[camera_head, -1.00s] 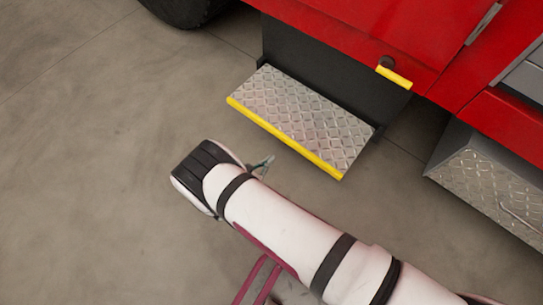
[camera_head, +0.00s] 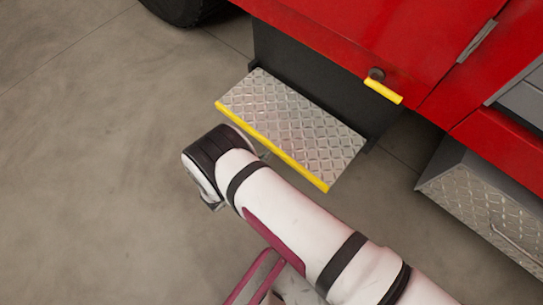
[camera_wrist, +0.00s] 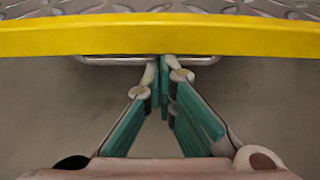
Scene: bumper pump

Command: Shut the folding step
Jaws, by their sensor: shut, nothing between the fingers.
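The folding step (camera_head: 293,123) is a diamond-plate tread with a yellow front edge. It sticks out level from the dark panel under the red truck body. In the wrist view its yellow edge (camera_wrist: 160,37) spans the top of the picture. A thin metal bar (camera_wrist: 128,60) shows just below that edge. My gripper (camera_wrist: 164,72) is shut and empty, with its fingertips close to the bar and the underside of the yellow edge. I cannot tell whether they touch. In the head view my arm hides the fingers.
A yellow handle (camera_head: 383,91) sits on the red body (camera_head: 350,35) above the step. A diamond-plate box (camera_head: 485,200) is at the right and a tyre (camera_head: 183,8) is at the top left. The grey floor (camera_head: 90,180) at the left is clear.

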